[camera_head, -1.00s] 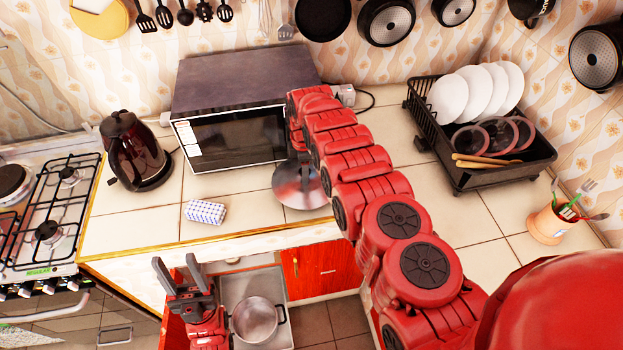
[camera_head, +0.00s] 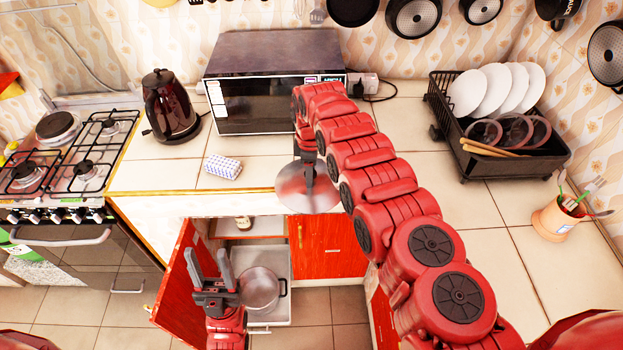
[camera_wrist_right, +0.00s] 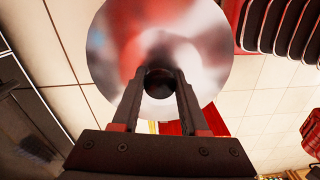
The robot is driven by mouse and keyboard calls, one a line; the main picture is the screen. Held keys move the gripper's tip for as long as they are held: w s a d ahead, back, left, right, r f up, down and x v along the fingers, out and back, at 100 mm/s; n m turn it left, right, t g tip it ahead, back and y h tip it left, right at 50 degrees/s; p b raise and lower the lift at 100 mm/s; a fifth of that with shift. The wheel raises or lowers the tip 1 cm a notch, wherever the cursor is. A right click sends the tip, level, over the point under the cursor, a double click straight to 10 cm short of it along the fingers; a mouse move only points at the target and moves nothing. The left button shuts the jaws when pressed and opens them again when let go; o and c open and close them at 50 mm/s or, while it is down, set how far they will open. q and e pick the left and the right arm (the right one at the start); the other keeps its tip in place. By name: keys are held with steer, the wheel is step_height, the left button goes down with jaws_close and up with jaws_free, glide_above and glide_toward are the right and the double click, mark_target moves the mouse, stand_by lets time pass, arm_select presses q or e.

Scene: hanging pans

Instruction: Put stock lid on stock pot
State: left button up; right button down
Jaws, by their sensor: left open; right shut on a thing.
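The stock lid (camera_head: 296,190) is a shiny round metal lid near the counter's front edge. My right gripper (camera_head: 308,178) is shut on its knob from above. In the right wrist view the lid (camera_wrist_right: 207,52) spreads beyond the fingers of my right gripper (camera_wrist_right: 160,82), with the dark knob between them. The stock pot (camera_head: 259,290) is a metal pot without a cover, inside the open lower cabinet, below and left of the lid. My left gripper (camera_head: 209,264) is open and empty, fingers up, just left of the pot.
The open red cabinet door (camera_head: 178,285) stands left of my left gripper. A kettle (camera_head: 170,108), a microwave (camera_head: 262,105) and a blue-and-white packet (camera_head: 223,167) stand on the counter. A dish rack (camera_head: 500,160) is at the right.

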mark_target(320, 178)
steer(key=shift+w+d+r, duration=0.1)
steer(key=shift+w, duration=0.15)
steer(key=shift+w+d+r+m+b, duration=0.2)
steer(key=shift+d+r+m, duration=0.1)
steer(key=shift+d+m, duration=0.15)
steer(key=shift+w+d+r+m+b, duration=0.1)
steer(key=shift+d+r+m+b, duration=0.15)
steer(key=shift+d+m, duration=0.2)
steer(key=shift+r, duration=0.25)
steer(key=shift+s+d+r, duration=0.1)
steer(key=shift+d, duration=0.05)
steer(key=shift+d+m, duration=0.2)
steer(key=shift+m, duration=0.2)
steer(key=shift+w+d+r+m, duration=0.1)
steer(key=shift+w+r+m, duration=0.1)
steer(key=shift+r+m, duration=0.15)
steer(key=shift+w+d+r+m, duration=0.2)
steer(key=shift+d+m, duration=0.1)
steer(key=shift+d, duration=0.1)
steer(key=shift+w+d+r+m, duration=0.1)
steer(key=shift+d+r+m, duration=0.15)
steer(key=shift+d, duration=0.15)
steer(key=shift+d+r+m+b, duration=0.45)
steer(key=shift+m, duration=0.15)
steer(key=shift+d+r, duration=0.1)
steer(key=shift+d, duration=0.05)
